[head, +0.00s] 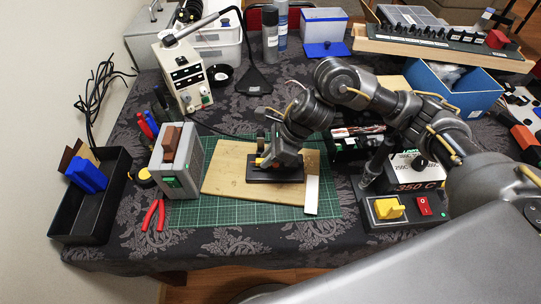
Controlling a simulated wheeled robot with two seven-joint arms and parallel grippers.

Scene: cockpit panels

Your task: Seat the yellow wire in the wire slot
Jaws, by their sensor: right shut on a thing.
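My right gripper (268,160) points down and left, low over a dark block (276,175) on the wooden board (228,178). Its jaws are shut on a small yellow-orange piece (258,161), which looks like the yellow wire. Most of the wire is hidden by the gripper or too small to make out. The wire slot cannot be made out clearly; the dark block under the gripper may hold it. I cannot tell whether the wire touches the block. My left gripper is not in view.
The board lies on a green cutting mat (240,213). A grey box (178,160) and red pliers (153,214) are left of it. A white strip (311,194) lies at its right edge. A black tray (92,205) is far left.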

